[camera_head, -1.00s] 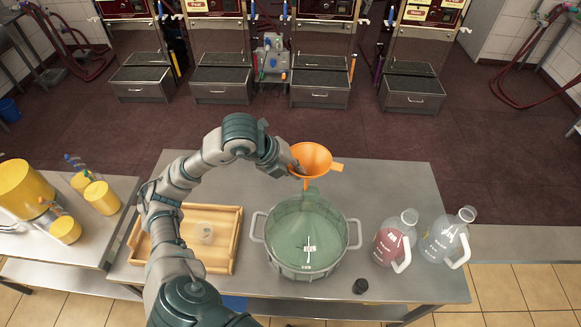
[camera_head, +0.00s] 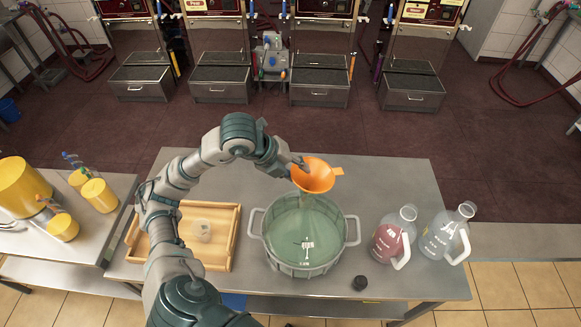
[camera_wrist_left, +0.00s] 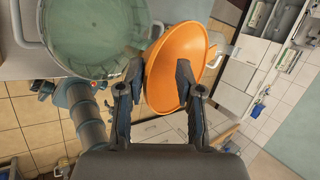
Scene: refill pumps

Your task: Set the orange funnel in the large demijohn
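The orange funnel (camera_head: 316,175) is held in the head view over the far side of the large demijohn. It is tilted, with its wide mouth facing up. The large demijohn (camera_head: 290,235) is greenish glass and sits in a grey tub with two handles. My left gripper (camera_head: 299,165) holds the funnel by its wall near the rim. In the left wrist view, the funnel (camera_wrist_left: 172,60) is between the two fingers (camera_wrist_left: 158,85), with the demijohn (camera_wrist_left: 95,35) to its left. I cannot tell whether the spout is inside the demijohn's neck. My right gripper is not in view.
A red-filled jug (camera_head: 388,240) and a clear jug (camera_head: 437,238) stand right of the tub. A black cap (camera_head: 360,283) lies near the front. A wooden tray (camera_head: 225,250) is at left. Yellow canisters (camera_head: 99,194) stand on the side table. The table's back right is clear.

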